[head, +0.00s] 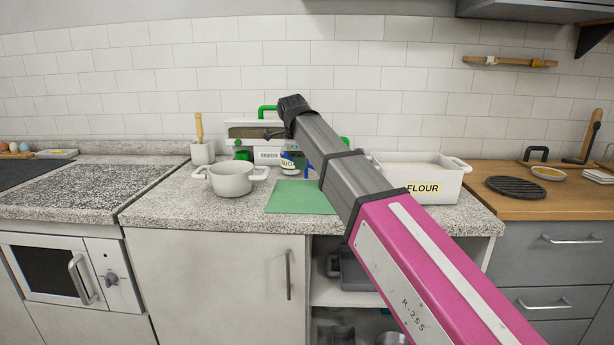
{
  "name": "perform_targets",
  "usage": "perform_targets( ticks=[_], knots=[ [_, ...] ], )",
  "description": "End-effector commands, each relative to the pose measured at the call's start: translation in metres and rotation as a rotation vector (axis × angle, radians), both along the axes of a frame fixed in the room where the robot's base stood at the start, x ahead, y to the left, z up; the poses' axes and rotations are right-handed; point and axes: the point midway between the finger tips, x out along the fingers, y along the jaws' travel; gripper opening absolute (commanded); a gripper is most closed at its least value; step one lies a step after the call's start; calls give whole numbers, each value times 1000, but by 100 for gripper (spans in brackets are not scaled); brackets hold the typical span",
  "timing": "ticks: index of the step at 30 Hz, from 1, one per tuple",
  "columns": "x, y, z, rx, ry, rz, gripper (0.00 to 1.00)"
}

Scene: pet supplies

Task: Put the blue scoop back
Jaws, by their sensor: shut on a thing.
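A small patch of blue, which I take for the blue scoop (309,165), shows beside my arm in the head view, above the back edge of the green mat. My gripper (302,156) is mostly hidden behind my own arm and is shut on the scoop. The fingertips and most of the scoop cannot be made out. A white jar labelled as sugar (289,165) stands just left of the blue patch. Behind it is a white bin labelled SEEDS (250,146) with green fittings and a dark window.
The green mat (290,198) lies bare on the speckled counter. A grey two-handled pot (231,180) stands to its left, with a utensil crock (202,153) behind. A white FLOUR bin (445,188) stands right. A wooden counter holds a black trivet (515,187).

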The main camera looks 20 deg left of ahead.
Motion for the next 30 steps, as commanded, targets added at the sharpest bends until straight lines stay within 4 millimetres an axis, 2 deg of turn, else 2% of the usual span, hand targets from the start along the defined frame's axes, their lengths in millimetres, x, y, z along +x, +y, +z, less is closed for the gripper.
perform_targets(
  ticks=[3,8,18,28,29,30],
  knots=[
    [10,-7,-7,0,-1,-1,0],
    [14,-10,-13,0,-1,0,0],
    [13,-10,-51,0,0,0,0],
    [14,-10,-53,0,-1,0,0],
    [14,-10,-53,1,-1,0,27],
    [14,-10,-52,1,-1,0,40]
  ],
)
